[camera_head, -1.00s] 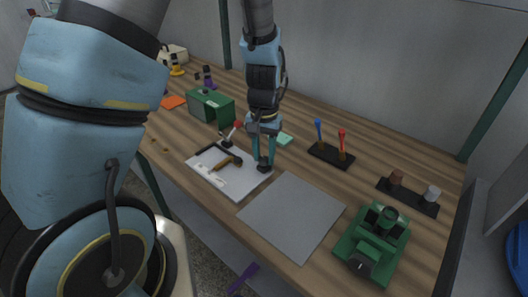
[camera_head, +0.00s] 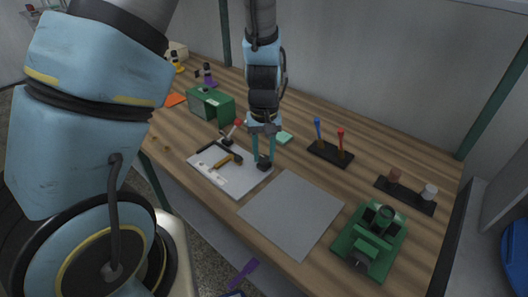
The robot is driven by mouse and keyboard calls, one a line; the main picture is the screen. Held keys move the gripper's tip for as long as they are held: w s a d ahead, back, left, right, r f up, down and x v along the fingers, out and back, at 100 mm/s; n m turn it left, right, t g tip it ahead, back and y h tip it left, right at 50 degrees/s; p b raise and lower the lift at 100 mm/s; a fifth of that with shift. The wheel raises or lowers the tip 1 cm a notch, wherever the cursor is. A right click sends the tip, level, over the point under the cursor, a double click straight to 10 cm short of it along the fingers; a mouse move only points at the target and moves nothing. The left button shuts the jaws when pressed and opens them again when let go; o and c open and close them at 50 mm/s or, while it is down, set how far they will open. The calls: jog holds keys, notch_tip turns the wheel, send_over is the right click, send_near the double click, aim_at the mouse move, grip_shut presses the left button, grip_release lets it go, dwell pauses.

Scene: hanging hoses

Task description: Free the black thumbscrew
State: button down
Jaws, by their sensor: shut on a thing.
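A small black knob-like thing, which I take for the black thumbscrew (camera_head: 263,163), sits at the right edge of a white board (camera_head: 208,174). My gripper (camera_head: 263,158) points straight down with its two teal fingers on either side of this black thing and is shut on it. The fingertips partly hide it. I cannot tell whether it is still fixed to the board or lifted off it.
A hammer (camera_head: 228,160) and a red-tipped lever (camera_head: 231,130) are on or beside the board. A grey mat (camera_head: 291,213) lies to the right. A green box (camera_head: 211,106), a screwdriver stand (camera_head: 330,154) and a green vise (camera_head: 368,241) stand around on the wooden bench.

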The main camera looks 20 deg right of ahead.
aim_at(264, 157)
jog(key=shift+w, duration=0.1)
jog(key=c, duration=0.5)
grip_release()
notch_tip(264, 157, up, 11)
jog(key=shift+f+b, duration=0.1)
jog(key=shift+b, duration=0.6)
jog(key=a, duration=0.8)
jog(key=a+r+n+t, duration=0.1)
jog(key=a, duration=0.8)
jog(key=a+r+n, duration=0.1)
jog(key=a, duration=0.8)
jog(key=shift+w+t, duration=0.3)
jog(key=shift+w, duration=0.05)
